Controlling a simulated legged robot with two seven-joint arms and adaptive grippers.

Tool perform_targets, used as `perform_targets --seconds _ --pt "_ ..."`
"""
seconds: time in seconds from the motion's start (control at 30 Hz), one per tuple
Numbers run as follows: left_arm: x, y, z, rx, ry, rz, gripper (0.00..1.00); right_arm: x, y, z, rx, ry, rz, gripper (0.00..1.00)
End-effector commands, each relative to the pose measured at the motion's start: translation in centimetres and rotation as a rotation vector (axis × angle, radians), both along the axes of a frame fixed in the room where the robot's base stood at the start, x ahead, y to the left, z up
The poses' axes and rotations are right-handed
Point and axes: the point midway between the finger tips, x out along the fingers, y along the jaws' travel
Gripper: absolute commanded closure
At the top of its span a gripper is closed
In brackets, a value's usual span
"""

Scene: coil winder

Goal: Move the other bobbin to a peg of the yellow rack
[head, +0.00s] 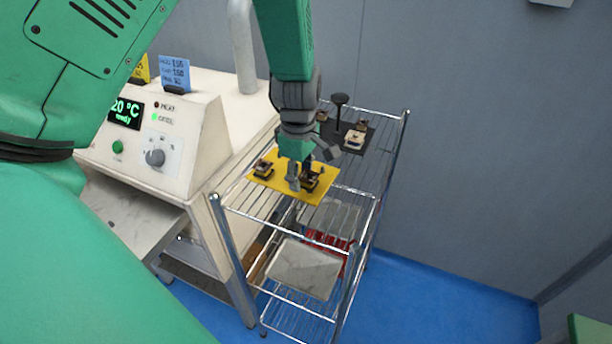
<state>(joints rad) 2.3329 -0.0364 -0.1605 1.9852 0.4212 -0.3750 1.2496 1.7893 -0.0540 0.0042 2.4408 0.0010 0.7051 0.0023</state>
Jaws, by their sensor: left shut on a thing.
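The yellow rack (276,184) is a flat plate on the top shelf of a wire cart. One bobbin (263,168), dark and tan, sits on its left part. My left gripper (301,182) points down over the rack's right part and is shut on a second dark bobbin (312,180). This bobbin is at or just above the plate; I cannot tell whether it is seated, and the fingers partly hide it. My right gripper is not in view.
A dark rack (375,137) behind the yellow one holds a pale bobbin (354,139) and a black knob-topped post (340,103). The wire cart (368,212) carries trays below. A cream machine (205,140) with a lit display stands close on the left. Blue floor is clear at right.

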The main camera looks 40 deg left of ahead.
Motion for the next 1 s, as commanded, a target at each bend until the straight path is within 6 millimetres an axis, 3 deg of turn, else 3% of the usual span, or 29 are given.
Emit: perform_targets --seconds 1.0 --pt "0.3 1.1 0.1 0.003 0.000 0.001 0.93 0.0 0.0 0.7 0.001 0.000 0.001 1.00"
